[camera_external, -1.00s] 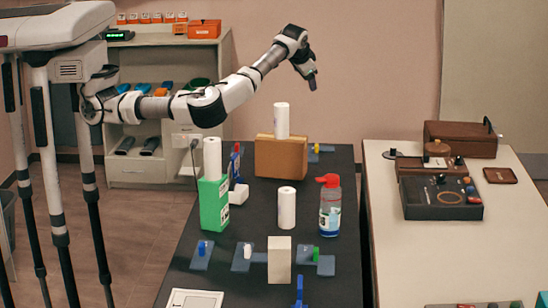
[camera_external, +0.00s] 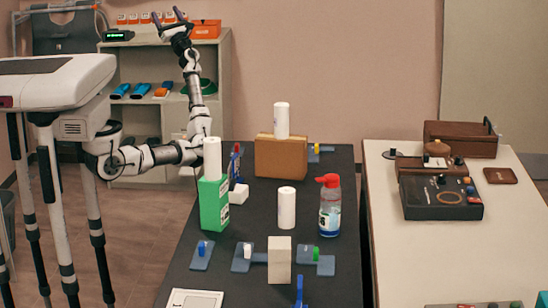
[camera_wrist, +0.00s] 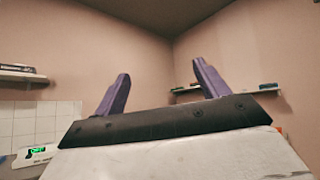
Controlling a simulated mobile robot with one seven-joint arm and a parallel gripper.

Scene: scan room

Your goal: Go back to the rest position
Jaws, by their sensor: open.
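My gripper (camera_external: 176,22) is raised high at the end of my folded arm, in front of the shelf unit in the external view. In the wrist view my gripper (camera_wrist: 160,90) shows two purple fingers spread wide apart with nothing between them.
The dark table (camera_external: 245,285) holds white rolls, a green box (camera_external: 213,205), a brown box (camera_external: 281,157) and a red-capped bottle (camera_external: 330,208). A shelf unit (camera_external: 150,85) stands behind my arm. A pale table (camera_external: 400,260) with brown cases is at right.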

